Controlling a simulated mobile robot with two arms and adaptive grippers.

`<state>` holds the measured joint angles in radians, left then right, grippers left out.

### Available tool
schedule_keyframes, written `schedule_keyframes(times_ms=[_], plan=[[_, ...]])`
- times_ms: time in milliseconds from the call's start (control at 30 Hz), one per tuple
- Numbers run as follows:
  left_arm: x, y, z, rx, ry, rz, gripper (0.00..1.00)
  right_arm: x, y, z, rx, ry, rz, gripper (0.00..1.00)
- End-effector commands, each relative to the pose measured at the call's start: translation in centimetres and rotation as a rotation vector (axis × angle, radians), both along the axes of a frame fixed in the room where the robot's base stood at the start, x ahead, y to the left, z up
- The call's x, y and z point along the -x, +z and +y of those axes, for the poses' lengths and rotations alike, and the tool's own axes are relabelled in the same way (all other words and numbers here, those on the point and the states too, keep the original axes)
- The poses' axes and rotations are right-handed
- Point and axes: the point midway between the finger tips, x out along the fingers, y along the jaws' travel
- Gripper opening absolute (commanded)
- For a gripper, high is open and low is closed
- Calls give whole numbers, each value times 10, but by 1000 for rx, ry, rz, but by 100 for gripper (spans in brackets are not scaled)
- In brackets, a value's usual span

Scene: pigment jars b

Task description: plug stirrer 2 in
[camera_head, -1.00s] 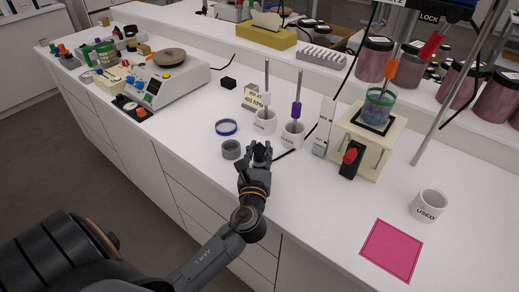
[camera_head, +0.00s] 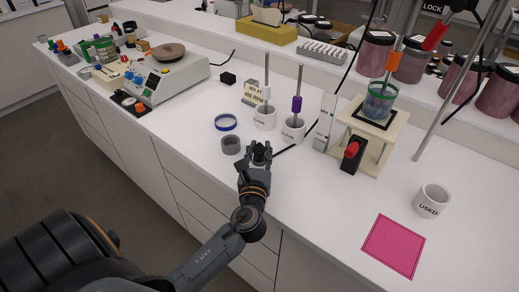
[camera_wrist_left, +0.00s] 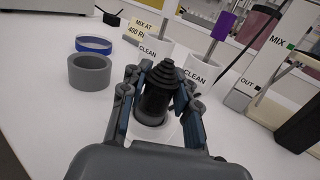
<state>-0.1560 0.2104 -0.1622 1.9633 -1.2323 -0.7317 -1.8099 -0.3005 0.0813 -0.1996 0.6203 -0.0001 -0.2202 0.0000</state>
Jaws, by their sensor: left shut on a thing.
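My left gripper (camera_head: 258,152) is low over the front of the white bench. Its fingers are closed on a black plug-like piece with a stepped, ridged top, which I take to be the plug (camera_wrist_left: 160,88); it stands roughly upright between them. A pale shape shows around its lower end, and I cannot tell whether it is seated in anything. A black cable (camera_head: 287,153) runs from near the gripper towards the back right. A jar (camera_head: 379,101) with a green rim stands on a cream stand (camera_head: 399,135) with a red switch (camera_head: 351,149). No label reading stirrer 2 is legible. My right gripper is not in view.
A grey ring-shaped cup (camera_wrist_left: 89,72) and a blue ring (camera_wrist_left: 94,45) lie left of the gripper. Two CLEAN cups (camera_head: 264,120) (camera_head: 292,132) with rods stand just behind. A USED cup (camera_head: 431,201) and pink mat (camera_head: 393,246) are at right; bench between is clear.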

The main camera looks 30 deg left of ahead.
Motion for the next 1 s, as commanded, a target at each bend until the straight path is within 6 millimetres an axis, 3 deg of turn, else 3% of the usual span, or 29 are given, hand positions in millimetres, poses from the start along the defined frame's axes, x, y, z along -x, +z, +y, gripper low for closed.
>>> schedule_keyframes(times_ms=[267,300,433,767,1000], plan=[[0,-8,0,-1,0,0,0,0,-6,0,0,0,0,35],[0,-7,0,0,0,1,33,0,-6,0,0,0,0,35],[0,-8,0,0,0,2,57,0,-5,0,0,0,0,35],[2,-10,-1,2,-1,6,57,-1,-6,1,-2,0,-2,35],[33,-14,-18,5,-2,11,57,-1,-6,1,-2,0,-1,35]])
